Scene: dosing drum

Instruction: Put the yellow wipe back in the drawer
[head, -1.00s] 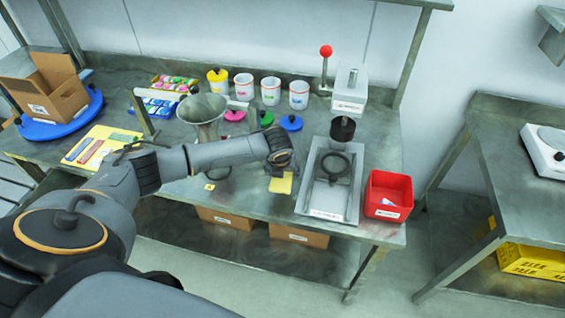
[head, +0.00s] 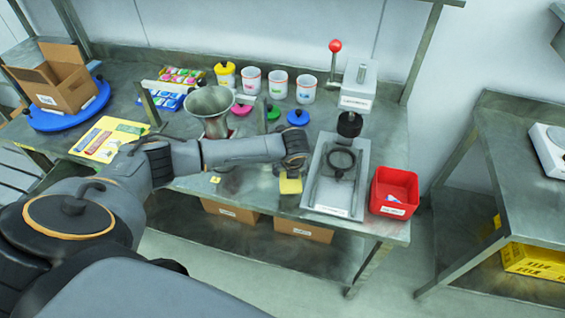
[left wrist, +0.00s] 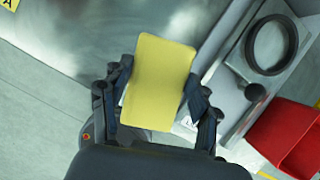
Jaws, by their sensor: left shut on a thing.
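The yellow wipe (head: 290,186) hangs from my left gripper (head: 293,168) over the front part of the metal bench, left of the grey fixture. In the left wrist view the wipe (left wrist: 160,75) is a flat yellow rectangle between the two fingers of my left gripper (left wrist: 158,98), which is shut on it. It covers part of the bench edge behind it. My right gripper is not in view. No open drawer can be made out; two brown labelled fronts (head: 229,211) (head: 304,230) show under the bench top.
The grey fixture (head: 317,190) with a black ring (head: 342,152) and a red bin (head: 378,190) stand to the right of the wipe. A metal funnel (head: 210,101), several white cups and coloured lids stand behind my arm. A small yellow tag (head: 215,180) lies near the front edge.

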